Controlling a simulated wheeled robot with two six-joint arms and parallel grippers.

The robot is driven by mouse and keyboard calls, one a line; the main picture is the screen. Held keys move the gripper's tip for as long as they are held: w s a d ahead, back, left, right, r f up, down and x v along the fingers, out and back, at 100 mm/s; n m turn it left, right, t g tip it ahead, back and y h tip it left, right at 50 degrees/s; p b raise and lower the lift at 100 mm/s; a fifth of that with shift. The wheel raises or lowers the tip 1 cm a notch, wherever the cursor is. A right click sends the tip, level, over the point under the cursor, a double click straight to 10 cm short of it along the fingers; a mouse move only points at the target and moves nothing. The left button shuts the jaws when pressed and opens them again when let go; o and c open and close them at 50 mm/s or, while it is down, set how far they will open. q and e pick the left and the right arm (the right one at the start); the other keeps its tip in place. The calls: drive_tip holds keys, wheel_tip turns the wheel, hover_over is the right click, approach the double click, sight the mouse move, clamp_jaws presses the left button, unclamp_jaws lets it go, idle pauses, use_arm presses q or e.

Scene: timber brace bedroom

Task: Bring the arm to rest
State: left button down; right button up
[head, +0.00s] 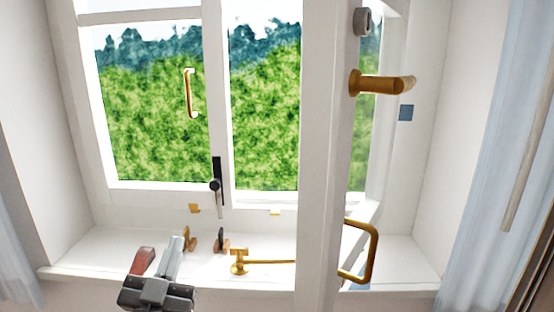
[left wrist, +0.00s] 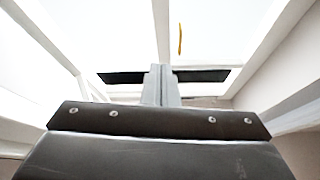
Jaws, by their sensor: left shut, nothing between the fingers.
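My left gripper (head: 177,243) comes up from the bottom edge of the head view, in front of the white window sill. Its grey fingers are shut together and hold nothing. In the left wrist view the closed fingers (left wrist: 161,72) point up and away, toward the bright window. I cannot tell from the head view whether the fingertips touch anything on the sill. My right gripper is in neither view.
The white sill (head: 110,252) carries a reddish-brown object (head: 142,261), small brass and dark fittings, and a brass bar (head: 268,262). A white frame edge (head: 318,150) with a brass lever handle (head: 380,85) stands at centre right. A pale curtain (head: 490,130) hangs at right.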

use_arm(q)
drive_tip(key=w+f+g, duration=0.3)
drive_tip(key=f, duration=0.9)
drive_tip(key=w+f+g, duration=0.3)
drive_tip(key=f, duration=0.9)
drive_tip(key=s+a+f+n+g+y, duration=0.1)
drive_tip(key=s+a+f+g, duration=0.2)
drive_tip(key=f, duration=0.9)
drive_tip(key=s+a+f+n+g+y, duration=0.1)
drive_tip(key=s+f+g, duration=0.3)
drive_tip(key=f, duration=0.9)
drive_tip(key=s+a+f+g, duration=0.2)
drive_tip(key=s+f, duration=0.7)
drive_tip(key=s+a+f+g, duration=0.2)
drive_tip(key=s+f, duration=0.6)
drive_tip(key=s, duration=0.2)
drive_tip(key=s+a+f+g, duration=0.1)
drive_tip(key=s+f, duration=0.1)
drive_tip(key=s, duration=0.5)
drive_tip(key=s+a+f+n+g+y, duration=0.1)
drive_tip(key=s+a+f+g, duration=0.1)
drive_tip(key=s, duration=0.6)
drive_tip(key=s+a+f+g, duration=0.1)
drive_tip(key=s+f, duration=0.3)
drive_tip(key=s, duration=0.4)
drive_tip(key=shift+a+f+n+g, duration=0.2)
drive_tip(key=shift+a+n+g, duration=0.1)
drive_tip(key=shift+g, duration=0.2)
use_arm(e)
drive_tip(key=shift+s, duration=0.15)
